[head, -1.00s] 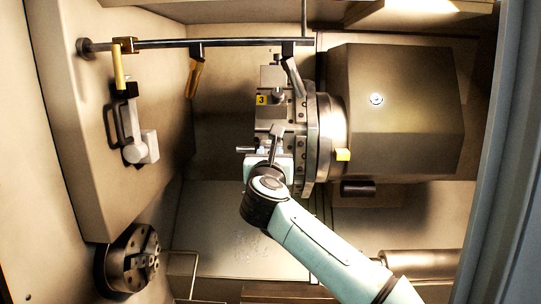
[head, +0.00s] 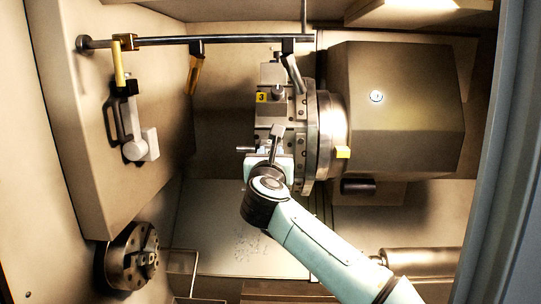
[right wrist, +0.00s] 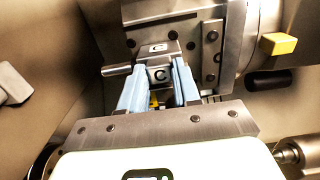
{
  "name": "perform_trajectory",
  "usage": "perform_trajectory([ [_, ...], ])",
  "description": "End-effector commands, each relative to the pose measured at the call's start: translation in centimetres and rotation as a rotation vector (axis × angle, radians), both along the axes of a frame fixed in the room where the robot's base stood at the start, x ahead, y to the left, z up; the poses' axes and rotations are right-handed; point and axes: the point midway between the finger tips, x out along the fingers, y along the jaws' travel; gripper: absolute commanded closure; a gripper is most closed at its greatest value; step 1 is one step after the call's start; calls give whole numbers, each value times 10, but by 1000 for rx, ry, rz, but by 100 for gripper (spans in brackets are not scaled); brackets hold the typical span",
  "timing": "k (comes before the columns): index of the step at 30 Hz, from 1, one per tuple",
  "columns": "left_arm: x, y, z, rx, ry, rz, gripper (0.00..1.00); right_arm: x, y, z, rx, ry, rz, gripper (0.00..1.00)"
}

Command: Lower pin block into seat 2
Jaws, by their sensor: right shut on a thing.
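My right gripper (right wrist: 160,95) is shut on the pin block (right wrist: 160,75), a small grey metal block with a dark letter mark, held between its two light-blue fingers. A round pin sticks out from the block to the left. The block is at the lower face of the turret disc (head: 312,140); whether it touches the seat behind it I cannot tell. In the head view my right gripper (head: 270,162) is seen from behind and its wrist partly hides the block. The seat itself is hidden. My left gripper is not in view.
A block with yellow label 3 (head: 262,97) sits on the turret just above my gripper. The large turret housing (head: 395,105) stands to the right.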

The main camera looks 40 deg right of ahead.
Motion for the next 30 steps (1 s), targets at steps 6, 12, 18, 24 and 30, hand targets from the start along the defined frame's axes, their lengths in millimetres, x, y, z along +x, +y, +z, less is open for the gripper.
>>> perform_trajectory([
  [6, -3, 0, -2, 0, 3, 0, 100, -2, 0, 2, -4, -10, 1, 100],
  [12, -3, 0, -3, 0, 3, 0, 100, -2, 0, 2, -4, -10, 0, 100],
  [18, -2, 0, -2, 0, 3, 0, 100, -2, 1, 2, -3, -8, 1, 39],
  [24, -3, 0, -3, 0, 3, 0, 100, -1, 0, -1, -2, -4, 0, 39],
  [30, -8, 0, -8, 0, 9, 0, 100, -6, 6, -5, 1, 2, 1, 39],
])
